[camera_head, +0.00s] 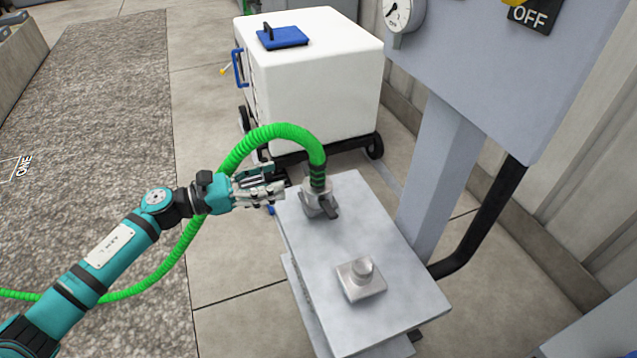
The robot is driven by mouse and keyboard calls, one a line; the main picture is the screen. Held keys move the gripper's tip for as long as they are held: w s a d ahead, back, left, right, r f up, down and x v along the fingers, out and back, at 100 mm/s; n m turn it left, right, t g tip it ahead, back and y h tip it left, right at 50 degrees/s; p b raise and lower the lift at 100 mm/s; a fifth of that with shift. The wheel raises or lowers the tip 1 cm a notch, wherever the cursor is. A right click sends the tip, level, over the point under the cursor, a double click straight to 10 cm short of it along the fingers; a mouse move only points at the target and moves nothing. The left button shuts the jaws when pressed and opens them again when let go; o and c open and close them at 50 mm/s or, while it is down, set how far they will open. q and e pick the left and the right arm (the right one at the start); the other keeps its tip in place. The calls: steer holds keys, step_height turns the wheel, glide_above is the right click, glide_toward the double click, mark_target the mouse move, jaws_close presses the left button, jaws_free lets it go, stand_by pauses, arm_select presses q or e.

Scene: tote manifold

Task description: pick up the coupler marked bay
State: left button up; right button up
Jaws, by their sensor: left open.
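A grey metal coupler (316,198) on the end of a green corrugated hose (262,135) stands upright at the far left part of a grey metal plate (310,250). I can read no bay marking on it. My left gripper (282,184) is open, just left of the coupler, with its fingers pointing towards it. A small gap seems to lie between the fingertips and the coupler. The hose arches over the gripper and runs down behind my left arm. My right gripper is not in view.
A white wheeled tote (310,85) with a blue lid patch is behind. A grey post (436,180) and a panel with a gauge (400,15) rise at right. Floor at left is open.

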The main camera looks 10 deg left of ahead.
mark_target(310, 166)
arm_select(q)
steer(key=x, duration=0.5)
steer(key=shift+w+d, duration=0.25)
steer(key=shift+d, duration=0.05)
steer(key=shift+x, duration=2.75)
steer(key=shift+w+a, duration=0.1)
steer(key=shift+w, duration=0.1)
jaws_close()
steer(key=shift+r, duration=0.1)
